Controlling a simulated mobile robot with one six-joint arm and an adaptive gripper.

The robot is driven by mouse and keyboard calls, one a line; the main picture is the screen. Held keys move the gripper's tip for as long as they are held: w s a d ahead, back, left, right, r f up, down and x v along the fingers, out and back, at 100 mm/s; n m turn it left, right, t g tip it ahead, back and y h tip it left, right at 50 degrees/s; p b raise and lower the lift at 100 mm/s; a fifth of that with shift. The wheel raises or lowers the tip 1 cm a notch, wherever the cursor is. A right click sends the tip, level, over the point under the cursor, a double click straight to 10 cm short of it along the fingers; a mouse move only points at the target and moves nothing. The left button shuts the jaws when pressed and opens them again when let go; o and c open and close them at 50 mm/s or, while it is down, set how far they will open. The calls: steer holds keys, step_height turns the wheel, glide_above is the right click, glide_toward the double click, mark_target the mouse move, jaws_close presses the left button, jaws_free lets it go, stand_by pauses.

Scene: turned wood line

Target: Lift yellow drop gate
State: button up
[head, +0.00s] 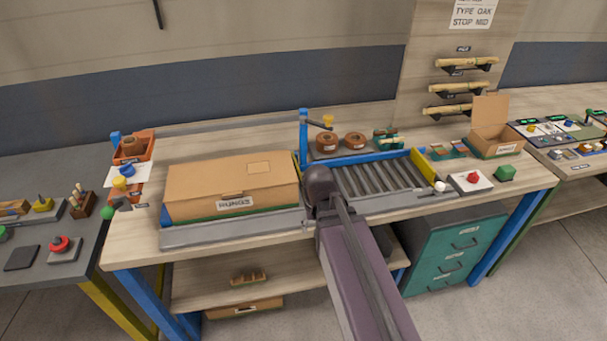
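A yellow plate, which looks like the drop gate (425,166), stands across the right end of the roller conveyor (380,178) on the workbench. It appears upright, with its lower edge at the rollers. My arm rises from the bottom of the head view and ends in a dark rounded joint in front of the conveyor's left end, well left of the yellow plate. No gripper fingers show, and nothing is seen touching the plate.
A large cardboard box (232,181) labelled RUNGS fills the bench left of the conveyor. A blue post (303,135) with a yellow-knobbed arm stands behind. Teal drawers (455,250) stand below.

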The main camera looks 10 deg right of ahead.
steer(key=w+r+m+p, duration=1.3)
steer(key=w+r+p, duration=0.2)
steer(key=r+p, duration=0.2)
steer(key=shift+w+r+p, duration=0.15)
steer(key=shift+r+p, duration=0.2)
steer(key=shift+r, duration=0.55)
steer(key=shift+f, duration=0.2)
step_height(320, 180, down, 14)
steer(key=b, duration=1.4)
steer(key=shift+r, duration=0.25)
steer(key=shift+d, duration=0.1)
jaws_close()
